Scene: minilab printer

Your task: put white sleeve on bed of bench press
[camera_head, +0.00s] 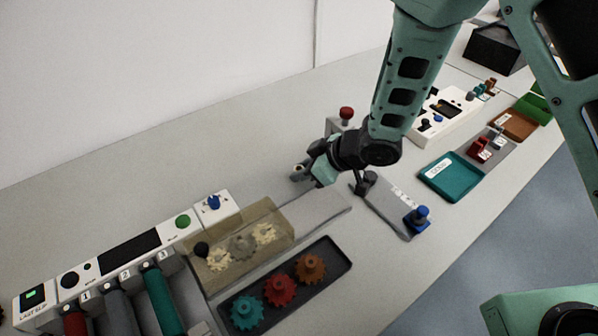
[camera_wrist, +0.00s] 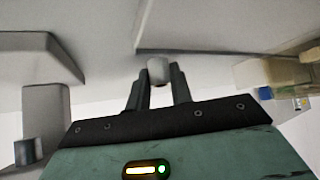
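The white sleeve (camera_wrist: 158,70) is a short pale cylinder held between the two dark fingertips of my gripper (camera_wrist: 158,86) in the wrist view. In the head view my gripper (camera_head: 312,173) is over the middle of the bench, and a small pale end of the sleeve (camera_head: 298,171) shows at its tip. A grey upright with a red knob (camera_head: 346,113) stands just behind my gripper and may be the bench press. My arm hides most of it, and I cannot make out its bed. The sleeve appears above the bench, apart from other things.
A clear yellowish cover (camera_head: 270,215) with pale gears is left of my gripper. A dark tray (camera_head: 335,262) holds several coloured gears in front. A grey plate with a blue knob (camera_head: 418,218) lies to the right, near a teal tray (camera_head: 455,185). The back left bench is clear.

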